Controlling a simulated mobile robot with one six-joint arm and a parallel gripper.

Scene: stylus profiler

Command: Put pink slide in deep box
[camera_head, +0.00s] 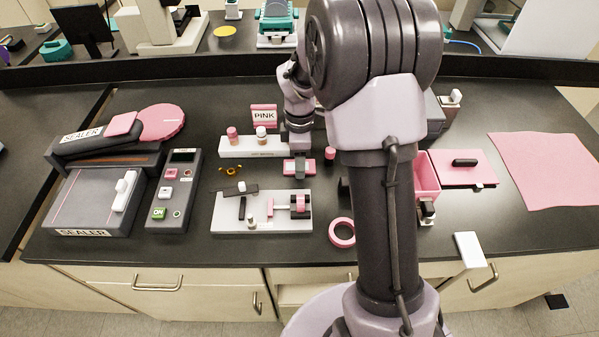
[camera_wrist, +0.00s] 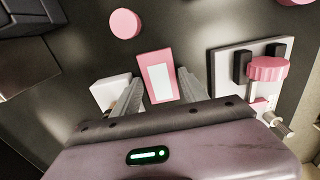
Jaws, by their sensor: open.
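The pink slide (camera_wrist: 158,60) is a small pink rectangle with a white window, lying on the dark bench in the wrist view. In the head view its pink ends (camera_head: 309,167) show on both sides of my gripper (camera_head: 299,173). In the wrist view my gripper (camera_wrist: 160,76) is open, with one finger on each side of the slide. Contact cannot be told. The deep box is likely the open-topped pink box (camera_head: 427,172) right of my arm, partly hidden by it. A flat pink lid (camera_head: 448,177) with a black handle lies at its right.
A grey plate (camera_head: 228,215) with a pink knob stands left of the gripper. A white rack (camera_head: 236,150) and a PINK sign (camera_head: 264,115) are behind it. A pink ring (camera_head: 342,233) lies in front. A sealer (camera_head: 95,205) is far left, a pink mat (camera_head: 550,170) far right.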

